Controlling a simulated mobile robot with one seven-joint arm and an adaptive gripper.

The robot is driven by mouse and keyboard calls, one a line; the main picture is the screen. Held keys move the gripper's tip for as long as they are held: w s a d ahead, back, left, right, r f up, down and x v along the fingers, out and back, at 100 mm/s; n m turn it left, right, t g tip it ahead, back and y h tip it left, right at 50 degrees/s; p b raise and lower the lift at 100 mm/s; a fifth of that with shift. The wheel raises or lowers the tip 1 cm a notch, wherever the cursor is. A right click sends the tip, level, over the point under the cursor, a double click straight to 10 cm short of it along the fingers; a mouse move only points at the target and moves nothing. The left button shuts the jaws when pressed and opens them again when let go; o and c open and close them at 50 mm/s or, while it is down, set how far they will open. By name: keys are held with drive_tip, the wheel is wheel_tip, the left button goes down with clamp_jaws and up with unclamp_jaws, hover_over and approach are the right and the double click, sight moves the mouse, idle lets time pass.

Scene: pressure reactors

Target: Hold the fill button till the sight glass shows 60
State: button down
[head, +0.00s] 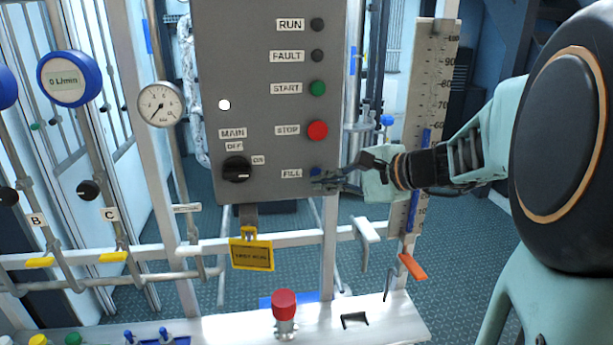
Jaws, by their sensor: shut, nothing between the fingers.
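The blue FILL button (316,172) is at the lower right of the grey control panel (265,75), beside its FILL label. My gripper (318,183) is shut and empty, reaching in from the right. Its fingertips are at the button's lower edge and partly cover it; I cannot tell whether they press it. The sight glass (426,140) stands to the right on a pale scale board (436,60). Its blue column tops out close to the 60 label; the exact reading is too small to tell. My gripper and wrist hide the middle of the column.
Above FILL are the red STOP button (317,130) and green START button (317,88). The black MAIN switch (237,169) is at lower left. A yellow tag (251,254) hangs below the panel. An orange-handled lever (412,267) is under the scale. A red knob (284,304) stands on the front ledge.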

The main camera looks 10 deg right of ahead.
drive_tip(key=shift+s+b, duration=0.6)
drive_tip(key=shift+s, duration=1.9)
drive_tip(key=shift+r, duration=0.1)
